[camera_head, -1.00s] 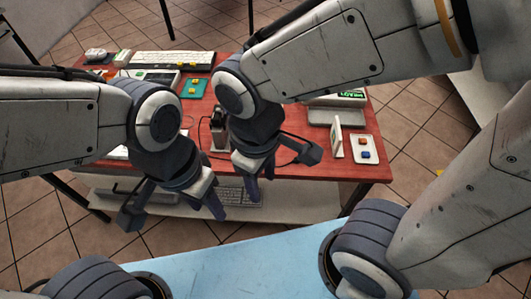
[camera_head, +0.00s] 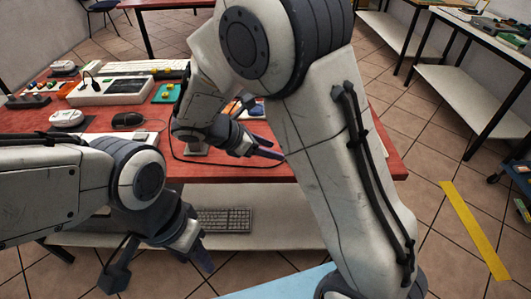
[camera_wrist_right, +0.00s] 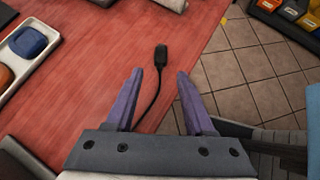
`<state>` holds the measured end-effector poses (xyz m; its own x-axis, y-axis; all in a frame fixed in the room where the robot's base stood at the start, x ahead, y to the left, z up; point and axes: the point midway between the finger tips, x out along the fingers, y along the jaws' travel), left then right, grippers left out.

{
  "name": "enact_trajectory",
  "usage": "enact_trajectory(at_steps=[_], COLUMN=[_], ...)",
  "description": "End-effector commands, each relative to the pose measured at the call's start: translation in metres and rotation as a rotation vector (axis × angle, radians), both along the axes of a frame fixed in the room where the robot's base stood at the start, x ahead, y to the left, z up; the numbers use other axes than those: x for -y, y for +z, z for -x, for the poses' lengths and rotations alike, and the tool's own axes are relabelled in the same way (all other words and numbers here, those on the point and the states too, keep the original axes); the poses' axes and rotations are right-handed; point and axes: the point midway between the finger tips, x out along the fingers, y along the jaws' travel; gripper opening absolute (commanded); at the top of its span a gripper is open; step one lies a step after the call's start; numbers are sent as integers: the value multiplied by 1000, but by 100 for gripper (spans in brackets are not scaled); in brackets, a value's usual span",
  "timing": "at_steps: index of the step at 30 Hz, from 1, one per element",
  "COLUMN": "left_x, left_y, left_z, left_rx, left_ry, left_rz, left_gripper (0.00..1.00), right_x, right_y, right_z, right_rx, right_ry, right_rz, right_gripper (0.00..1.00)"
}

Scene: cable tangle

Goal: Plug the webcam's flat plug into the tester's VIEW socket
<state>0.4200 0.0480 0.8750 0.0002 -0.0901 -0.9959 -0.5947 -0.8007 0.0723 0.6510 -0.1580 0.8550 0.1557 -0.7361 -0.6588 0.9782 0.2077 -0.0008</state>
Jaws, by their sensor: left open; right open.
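A small black plug (camera_wrist_right: 160,56) on a black cable lies on the red table in the right wrist view, ahead of my right gripper (camera_wrist_right: 160,78) and between the lines of its fingers. I cannot tell if it is the webcam's flat plug. My right gripper is open and empty; it also shows in the head view (camera_head: 272,148) over the table's front part. My left gripper (camera_head: 197,260) is open and empty in front of the table edge. I cannot make out the webcam.
The red table (camera_head: 240,173) also holds a white keyboard (camera_head: 145,67), a teal pad (camera_head: 166,94) and a black mouse (camera_head: 128,120). A tray (camera_wrist_right: 42,28) with blue and orange pieces lies left in the wrist view. My right arm hides the table's right part.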

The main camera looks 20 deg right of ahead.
Motion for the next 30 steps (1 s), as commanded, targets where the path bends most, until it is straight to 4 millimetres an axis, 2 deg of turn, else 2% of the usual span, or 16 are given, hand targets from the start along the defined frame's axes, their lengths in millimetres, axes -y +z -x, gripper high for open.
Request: enact_trajectory(at_steps=[1, 8, 18, 30], left_x=[0, 0, 0, 0], left_y=[-12, -37, -39, -39], left_z=[0, 0, 0, 0], left_rx=[0, 0, 0, 0], left_ry=[0, 0, 0, 0], left_rz=[0, 0, 0, 0], left_gripper=[50, 50, 50, 50], right_x=[5, 26, 47, 50], right_y=[-10, -29, -43, -46], right_z=[-1, -5, -9, -10], right_rx=[1, 1, -1, 0], right_ry=[-2, -3, -4, -1], right_rz=[-1, -1, -1, -2], right_gripper=[54, 54, 54, 54])
